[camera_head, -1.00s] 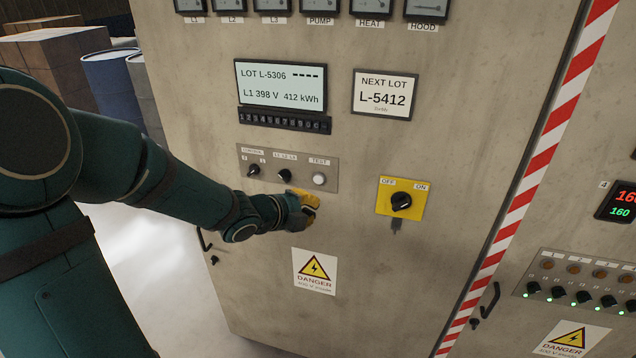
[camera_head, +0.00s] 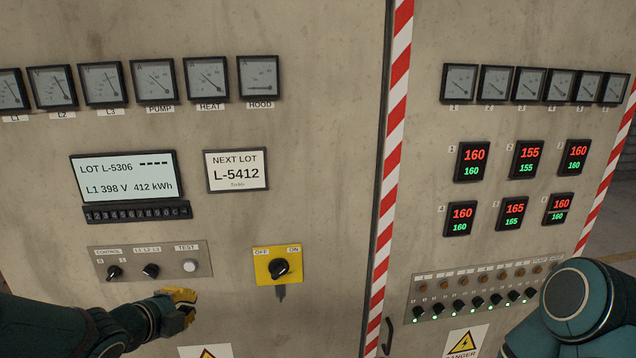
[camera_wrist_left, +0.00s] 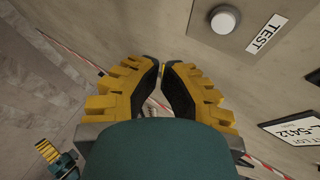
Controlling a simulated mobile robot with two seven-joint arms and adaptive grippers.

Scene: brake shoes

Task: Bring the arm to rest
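My left gripper (camera_head: 180,302) is in front of the grey cabinet, just below the TEST button (camera_head: 189,266), and holds nothing that I can see. In the left wrist view its yellow fingers (camera_wrist_left: 161,68) with black pads come nearly together at the tips. The white TEST button also shows there (camera_wrist_left: 224,19), apart from the fingers. My right arm (camera_head: 580,305) shows at the lower right of the head view, its gripper out of that view. A small yellow and teal part at the lower left of the wrist view looks like my right gripper (camera_wrist_left: 47,152); its fingers are unclear.
The cabinet front (camera_head: 330,200) stands close ahead. It carries a yellow OFF/ON switch (camera_head: 279,268), small black knobs (camera_head: 150,271), a lot display (camera_head: 125,178) and a NEXT LOT card (camera_head: 236,170). Red digital controllers (camera_head: 472,161) and a lamp row (camera_head: 475,290) are at the right.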

